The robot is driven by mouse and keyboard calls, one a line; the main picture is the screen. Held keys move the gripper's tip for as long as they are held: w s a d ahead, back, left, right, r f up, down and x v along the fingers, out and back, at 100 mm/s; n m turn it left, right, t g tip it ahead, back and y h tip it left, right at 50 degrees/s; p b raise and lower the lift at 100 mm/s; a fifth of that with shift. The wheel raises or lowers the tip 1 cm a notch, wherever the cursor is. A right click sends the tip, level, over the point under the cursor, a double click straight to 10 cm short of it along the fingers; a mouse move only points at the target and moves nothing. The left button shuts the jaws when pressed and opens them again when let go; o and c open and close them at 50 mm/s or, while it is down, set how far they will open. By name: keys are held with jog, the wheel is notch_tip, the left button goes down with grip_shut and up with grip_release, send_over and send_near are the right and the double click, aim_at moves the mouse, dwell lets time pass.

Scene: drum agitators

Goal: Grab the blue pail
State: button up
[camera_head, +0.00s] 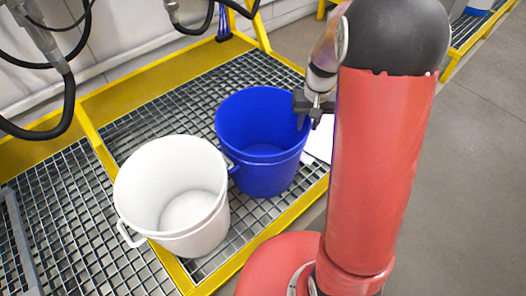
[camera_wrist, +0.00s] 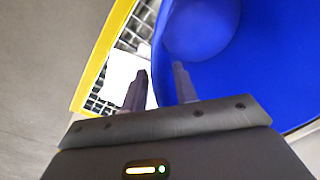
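The blue pail (camera_head: 262,140) stands upright on a metal grating, right of a white pail, and looks empty inside. My gripper (camera_head: 310,118) is at the pail's right rim, partly hidden behind my red arm. In the wrist view the blue pail (camera_wrist: 240,65) fills the right side. There my gripper (camera_wrist: 158,80) shows two dark fingers spread apart, one outside the pail and one over its inside, with the rim wall between them. A gap shows between the left finger and the wall; contact of the right finger is unclear.
The white pail (camera_head: 172,195) stands close beside the blue one, its handle at the lower left. A yellow frame (camera_head: 255,240) edges the grating (camera_head: 75,215). A white sheet-like thing (camera_head: 321,140) lies right of the blue pail. Black hoses (camera_head: 68,105) hang at upper left. Grey floor is clear at right.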

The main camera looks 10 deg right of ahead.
jog(key=shift+f, duration=0.65)
grip_shut()
jog(key=shift+r, duration=0.1)
dwell(0.8)
